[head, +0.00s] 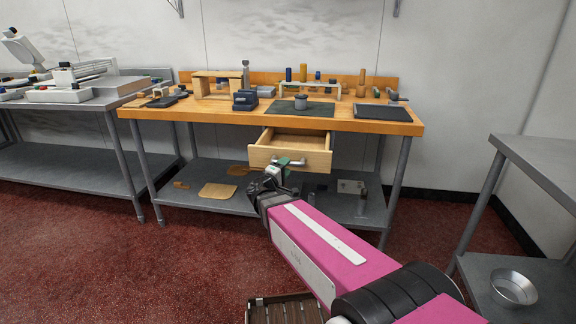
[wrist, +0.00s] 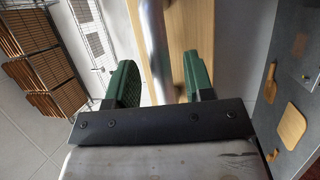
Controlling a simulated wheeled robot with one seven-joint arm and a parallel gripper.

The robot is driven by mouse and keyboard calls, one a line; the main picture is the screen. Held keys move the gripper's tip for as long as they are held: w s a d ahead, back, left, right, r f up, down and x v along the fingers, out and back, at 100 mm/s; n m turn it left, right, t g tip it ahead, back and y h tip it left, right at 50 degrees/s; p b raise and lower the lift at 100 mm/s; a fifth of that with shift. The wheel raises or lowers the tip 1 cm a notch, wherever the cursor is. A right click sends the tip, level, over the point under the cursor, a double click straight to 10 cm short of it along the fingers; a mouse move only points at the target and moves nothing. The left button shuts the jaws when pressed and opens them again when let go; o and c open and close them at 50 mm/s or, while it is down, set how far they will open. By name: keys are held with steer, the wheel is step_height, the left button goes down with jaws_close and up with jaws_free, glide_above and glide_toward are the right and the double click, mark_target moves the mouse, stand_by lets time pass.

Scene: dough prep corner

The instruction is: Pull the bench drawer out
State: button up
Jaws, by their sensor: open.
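The bench drawer (head: 290,158), light wood with a metal bar handle (head: 299,162), stands well out from under the bench top in the head view; its inside looks empty. My gripper (head: 279,167) is at the drawer front by the handle. In the wrist view, the handle bar (wrist: 156,50) runs between the two green fingers of my gripper (wrist: 160,78). The fingers are apart, with a gap on both sides of the bar. The drawer front (wrist: 179,45) shows behind them. How deep the bar sits between the fingers is unclear.
A metal table stands left; another (head: 545,160) at right has a bowl (head: 513,288) below. Red floor before the bench is mostly clear.

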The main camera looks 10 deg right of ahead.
steer(key=v, duration=0.8)
steer(key=shift+s, duration=0.1)
steer(key=s+d+f+m+g+y, duration=0.3)
steer(key=s+d+f+m+g, duration=0.2)
steer(key=d+f+g, duration=0.7)
steer(key=s+f+m+g+y, duration=0.3)
steer(key=s+f+y, duration=0.3)
steer(key=y, duration=0.4)
steer(key=shift+s+f+m, duration=0.25)
steer(key=shift+s+m, duration=0.25)
steer(key=shift+s, duration=0.05)
